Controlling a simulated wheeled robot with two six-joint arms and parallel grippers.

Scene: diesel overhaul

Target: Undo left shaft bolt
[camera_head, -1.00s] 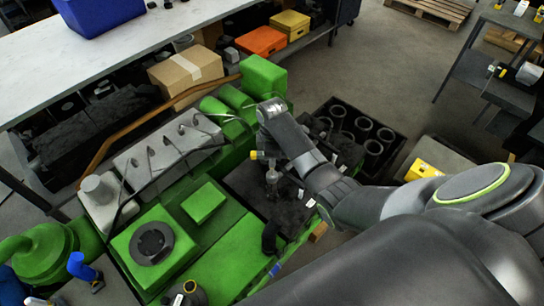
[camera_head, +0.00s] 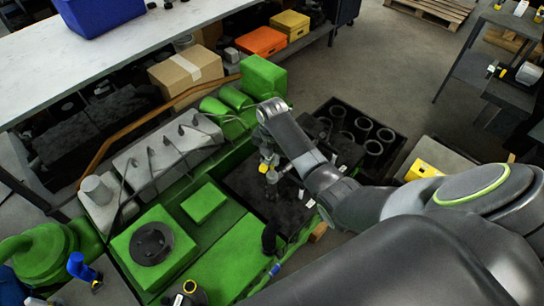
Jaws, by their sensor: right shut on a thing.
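My right arm comes in from the right, with its wrist bent down over the green diesel engine (camera_head: 215,255). My right gripper (camera_head: 271,178) is small and partly hidden by the arm, low over the dark block (camera_head: 240,187) in the engine's side. It is shut on a small tool with a yellow part (camera_head: 263,168); the tool's full shape is unclear. The left shaft bolt cannot be made out; I cannot tell whether the tool touches it.
Grey covers (camera_head: 165,155) with dark leads run along the engine. A bin of black cylinder liners (camera_head: 375,125) stands on the floor beyond my arm. A cardboard box (camera_head: 187,75), an orange case (camera_head: 262,40) and a yellow case (camera_head: 291,22) sit behind. Open floor lies at upper right.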

